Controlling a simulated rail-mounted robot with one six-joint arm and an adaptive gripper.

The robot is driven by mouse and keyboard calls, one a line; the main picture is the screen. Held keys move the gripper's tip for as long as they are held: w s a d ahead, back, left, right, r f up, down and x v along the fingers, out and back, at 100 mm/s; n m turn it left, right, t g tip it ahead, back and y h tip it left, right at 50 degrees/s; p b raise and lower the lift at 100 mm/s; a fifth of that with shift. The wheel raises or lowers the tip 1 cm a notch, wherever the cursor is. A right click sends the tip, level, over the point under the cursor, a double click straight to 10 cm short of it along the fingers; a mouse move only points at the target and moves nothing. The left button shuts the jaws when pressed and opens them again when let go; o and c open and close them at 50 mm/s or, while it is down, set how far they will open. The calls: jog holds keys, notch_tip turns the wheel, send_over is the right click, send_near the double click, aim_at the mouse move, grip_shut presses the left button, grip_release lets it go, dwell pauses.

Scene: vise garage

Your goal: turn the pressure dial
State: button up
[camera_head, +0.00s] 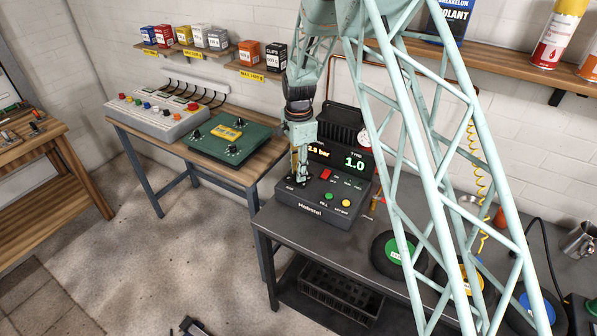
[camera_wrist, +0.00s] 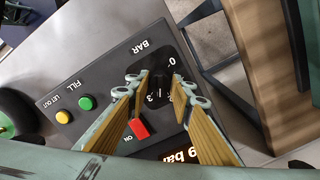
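The pressure dial (camera_wrist: 159,86) is a dark knob marked BAR on the black control box, with white scale figures beside it. In the wrist view my gripper (camera_wrist: 158,80) has its two fingertips on either side of the dial, close against it, and they hide part of the scale. In the head view my gripper (camera_head: 300,181) points down onto the left front of the control box (camera_head: 317,206), and the dial is hidden behind its fingers. The orange display (camera_head: 318,153) reads about 2.9 bar; a green display beside it reads 1.0.
A red switch (camera_wrist: 139,129), a green button (camera_wrist: 86,103) and a yellow button (camera_wrist: 63,117) sit near the dial. Black discs with coloured centres (camera_head: 398,251) lie right of the box. A wooden bench (camera_head: 146,137) with a green panel stands to the left.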

jog(key=o, duration=0.3)
jog(key=shift+r, duration=0.2)
jog(key=shift+r, duration=5.8)
